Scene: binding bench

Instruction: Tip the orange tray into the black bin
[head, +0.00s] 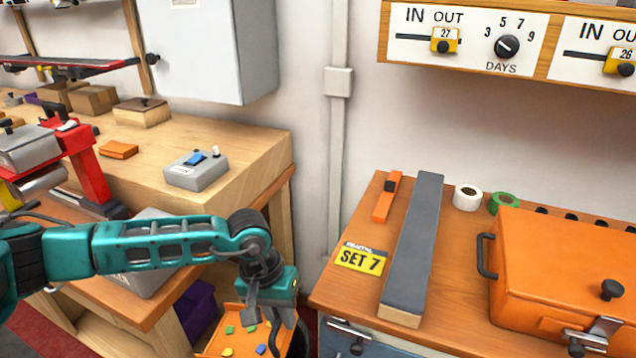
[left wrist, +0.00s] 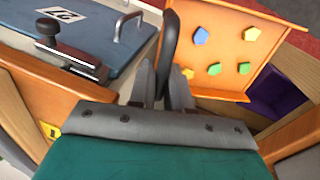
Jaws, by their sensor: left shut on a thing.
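The orange tray (head: 212,344) is at the bottom of the head view, cut off by the frame edge. Small green, yellow and blue pieces (head: 229,330) lie in it. The tray also shows in the left wrist view (left wrist: 232,16), with its pieces spread apart on its floor. My left gripper (head: 268,312) is at the tray's right side, shut on its dark handle (left wrist: 170,45). A dark rounded shape (head: 299,340) shows beside the gripper; I cannot tell whether it is handle or bin. I cannot clearly make out the black bin. My right gripper is out of view.
A wooden bench (head: 255,165) stands at left, with a purple container (head: 196,312) below it. At right, an orange-brown bench (head: 455,260) holds a long grey bar (head: 413,240), tape rolls and an orange case (head: 565,270). A blue panel with a clamp (head: 350,338) is below its edge.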

